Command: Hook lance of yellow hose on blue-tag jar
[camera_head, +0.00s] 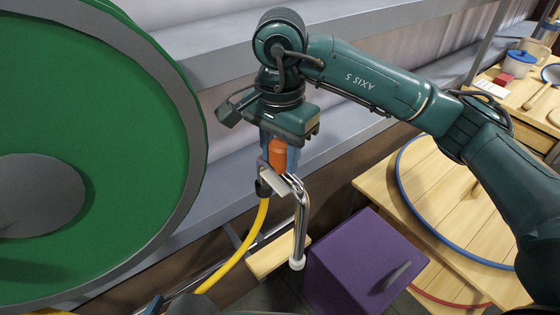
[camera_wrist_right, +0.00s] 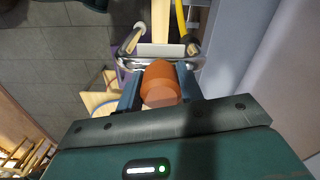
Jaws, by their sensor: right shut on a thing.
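My right gripper (camera_head: 280,145) is shut on the orange grip (camera_head: 278,157) of the lance, held in the air left of the wooden deck. The lance's bent chrome tube (camera_head: 301,215) hangs down to a white tip (camera_head: 297,264). The yellow hose (camera_head: 246,250) runs from it down and left. In the right wrist view the orange grip (camera_wrist_right: 161,82) sits between the fingers, with the yellow hose (camera_wrist_right: 181,18) beyond. A round wooden disc with a blue rim (camera_head: 402,190) lies on the deck at right; I cannot make out a jar tag. My left gripper is out of view.
A purple box (camera_head: 352,262) with a grey handle stands just right of the lance tip. A red-rimmed disc (camera_head: 440,298) lies low at right. A large green reel (camera_head: 130,130) fills the left. Grey shelves (camera_head: 225,60) run behind. A wooden table (camera_head: 538,98) holds small items far right.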

